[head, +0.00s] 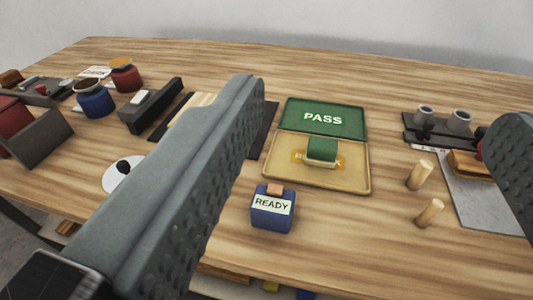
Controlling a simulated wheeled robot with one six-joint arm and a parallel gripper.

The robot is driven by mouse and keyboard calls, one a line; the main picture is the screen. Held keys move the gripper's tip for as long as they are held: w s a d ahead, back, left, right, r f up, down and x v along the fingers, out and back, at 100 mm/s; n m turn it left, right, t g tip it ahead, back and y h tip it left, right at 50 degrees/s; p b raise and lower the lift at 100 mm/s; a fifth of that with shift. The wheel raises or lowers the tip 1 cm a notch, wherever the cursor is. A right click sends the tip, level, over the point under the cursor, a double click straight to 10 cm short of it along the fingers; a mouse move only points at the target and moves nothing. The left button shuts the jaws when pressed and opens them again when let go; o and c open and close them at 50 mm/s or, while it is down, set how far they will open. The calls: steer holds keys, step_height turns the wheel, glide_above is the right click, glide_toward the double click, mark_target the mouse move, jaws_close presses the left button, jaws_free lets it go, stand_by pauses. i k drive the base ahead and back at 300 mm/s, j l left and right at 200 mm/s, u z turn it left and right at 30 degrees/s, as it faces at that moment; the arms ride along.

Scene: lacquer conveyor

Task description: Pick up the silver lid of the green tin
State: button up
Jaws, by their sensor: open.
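My gripper (376,108) is open, with its left finger crossing the middle of the view and its right finger at the right edge. Nothing is held between the fingers. A small green block-like thing (322,147) with a pale lower edge sits on the tan tray marked partly hidden "RE...K" (358,181), between the fingers in the picture and beyond them. I cannot tell whether it is the green tin. No silver lid on a green tin can be made out. Part of the table is hidden behind the left finger.
A green PASS tray (345,128) adjoins the tan tray. A blue READY box (271,219) stands in front. Two wooden pegs (421,174) and a dark rack (412,134) with grey cups stand at right. Red (126,79) and blue (95,102) jars stand at left.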

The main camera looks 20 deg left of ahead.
mark_target(118, 171)
steer(key=j+u, duration=0.15)
steer(key=u, duration=0.85)
